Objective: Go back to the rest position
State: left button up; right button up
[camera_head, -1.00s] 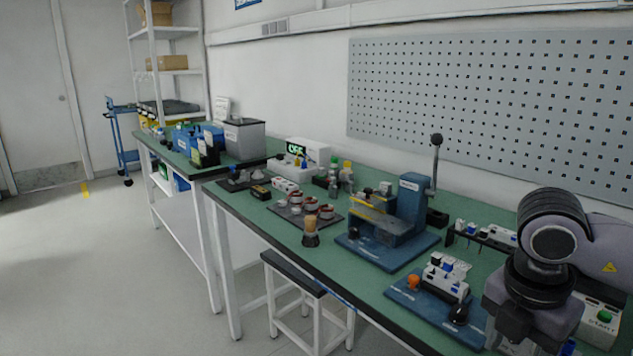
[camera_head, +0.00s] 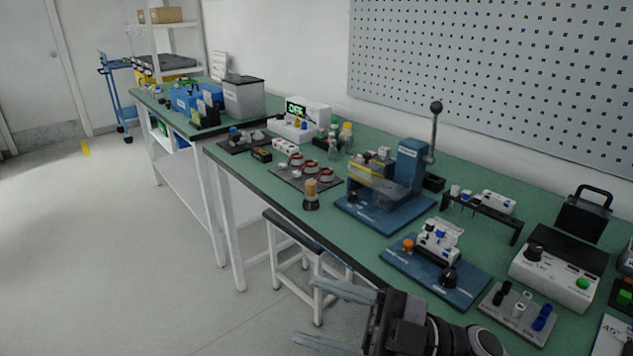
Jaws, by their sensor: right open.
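My right gripper (camera_head: 304,310) is at the bottom of the head view, in front of the bench's front edge. Its two grey fingers point left and stand wide apart, with nothing between them. The dark gripper body and wrist are to the right of the fingers, cut off by the bottom of the picture. My left gripper is not in view.
The green bench (camera_head: 372,257) carries a blue lever press (camera_head: 405,165), a blue fixture plate (camera_head: 405,262), a tester box (camera_head: 560,268) and a dark mat (camera_head: 285,178) with several stators. A stool (camera_head: 288,228) stands under the front edge. The floor at left is clear.

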jog(key=w+d+f+m+t+h+p, duration=0.1)
jog(key=w+d+f+m+t+h, duration=0.2)
jog(key=d+f+m+t+h, duration=0.45)
jog(key=w+d+f+m+t+h+p, duration=0.25)
jog(key=f+m+t+h, duration=0.2)
jog(key=m+t, duration=0.4)
jog(key=s+d+f+m+g+h, duration=0.3)
jog(key=s+f, duration=0.3)
jog(key=f, duration=0.2)
jog(key=s+d+f+m+g+h, duration=0.2)
jog(key=s+d+f+g+h, duration=0.2)
jog(key=f, duration=0.5)
jog(key=shift+s+d+f+m+g+h+p, duration=0.25)
jog(key=shift+s+d+m+g+h, duration=0.2)
jog(key=shift+s+d, duration=0.65)
